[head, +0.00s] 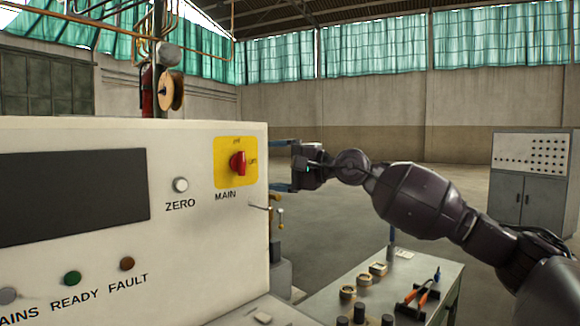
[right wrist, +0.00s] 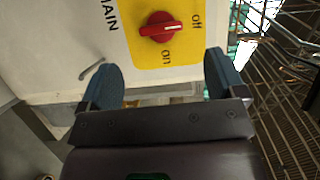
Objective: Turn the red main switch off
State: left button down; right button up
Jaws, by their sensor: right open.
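The red main switch (head: 238,163) sits on a yellow plate (head: 222,174) at the panel's right side, above the word MAIN. Its handle stands upright in the head view, in line with the "off" label at the top; "on" is at the right. The red switch (right wrist: 158,28) also shows in the right wrist view, with a pale mark on the end towards "off". My right gripper (head: 276,165) is open and empty, just right of the panel edge. In the right wrist view its fingers (right wrist: 164,80) are apart, below the switch and not touching it. My left gripper is out of view.
The white panel (head: 200,240) carries a ZERO button (head: 181,185), a dark display (head: 70,198) and several lamps. A small lever (head: 260,207) juts out below the plate. A bench (head: 350,310) with tools stands at lower right, a grey cabinet (head: 530,190) farther back.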

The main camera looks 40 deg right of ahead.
jog(key=shift+v, duration=1.35)
jog(key=shift+s, duration=0.1)
